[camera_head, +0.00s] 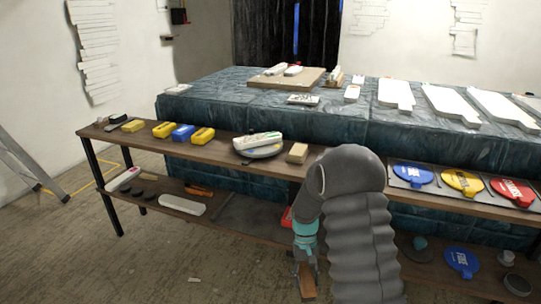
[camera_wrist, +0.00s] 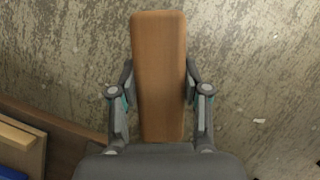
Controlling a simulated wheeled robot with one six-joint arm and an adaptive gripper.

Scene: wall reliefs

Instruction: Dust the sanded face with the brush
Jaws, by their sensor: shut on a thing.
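My gripper (camera_head: 305,266) is shut on a long brown wooden piece, which I take for the brush (camera_wrist: 159,75). Its two fingers press on the sides of the wood in the wrist view (camera_wrist: 160,88). In the camera_head view the brush (camera_head: 308,285) hangs low in front of the shelf, above the floor; no bristles show. White panels, among them a tall one (camera_head: 396,93), lie on the cloth-covered table (camera_head: 215,100) behind. I cannot tell which face is the sanded one. The gripper is well away from these panels.
A wooden two-level shelf (camera_head: 222,149) runs along the table's front. It carries yellow and blue blocks (camera_head: 183,132), a wooden block (camera_head: 297,153) and coloured round lids (camera_head: 412,174). A ladder (camera_head: 25,165) leans at the far left. The floor (camera_head: 160,262) at front left is mostly clear.

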